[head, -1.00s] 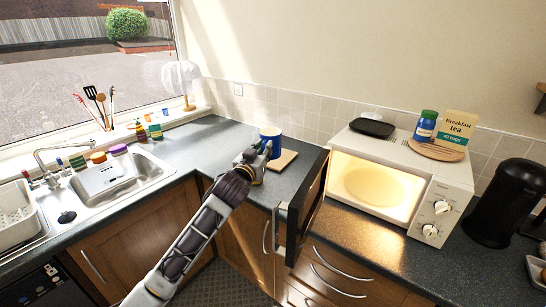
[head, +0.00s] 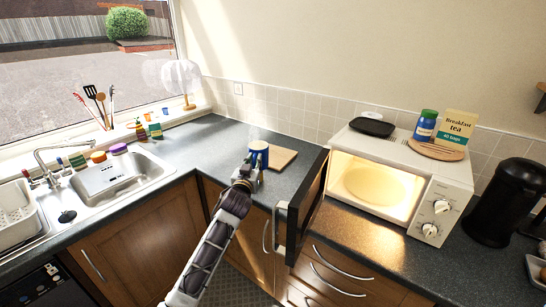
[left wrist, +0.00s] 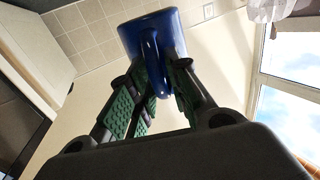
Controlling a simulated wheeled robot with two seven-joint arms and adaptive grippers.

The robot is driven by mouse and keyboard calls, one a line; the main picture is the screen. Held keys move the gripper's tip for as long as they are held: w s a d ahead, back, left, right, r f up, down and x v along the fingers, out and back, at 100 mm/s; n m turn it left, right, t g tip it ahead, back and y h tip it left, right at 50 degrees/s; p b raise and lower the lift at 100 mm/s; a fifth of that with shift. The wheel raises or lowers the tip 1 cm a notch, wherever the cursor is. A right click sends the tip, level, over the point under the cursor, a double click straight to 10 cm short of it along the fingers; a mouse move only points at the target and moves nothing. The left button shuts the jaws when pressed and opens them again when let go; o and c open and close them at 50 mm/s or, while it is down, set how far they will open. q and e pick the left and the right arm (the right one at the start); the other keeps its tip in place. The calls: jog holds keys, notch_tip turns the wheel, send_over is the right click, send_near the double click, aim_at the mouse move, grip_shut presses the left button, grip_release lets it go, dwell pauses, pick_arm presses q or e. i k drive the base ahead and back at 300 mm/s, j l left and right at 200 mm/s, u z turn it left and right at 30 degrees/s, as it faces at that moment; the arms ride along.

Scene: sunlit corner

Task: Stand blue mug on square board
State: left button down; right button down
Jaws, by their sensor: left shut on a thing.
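The blue mug (head: 259,150) is at the left of the square wooden board (head: 285,158), near its left edge. The board lies flat on the dark worktop in the corner and looks bare. My left gripper (head: 249,170) is shut on the mug from the near side. In the left wrist view the mug (left wrist: 168,22) is beyond the green-padded fingers (left wrist: 157,85), with its handle between them. The mug looks about upright in the head view. I cannot tell whether its base touches the worktop. My right gripper is out of view.
The open microwave door (head: 308,195) stands just right of my left gripper, and the lit microwave (head: 400,185) is beyond it. The sink (head: 115,180) is on the left. The worktop (head: 215,145) left of the mug is clear.

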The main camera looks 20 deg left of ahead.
aim_at(278, 158)
jog(key=i, duration=1)
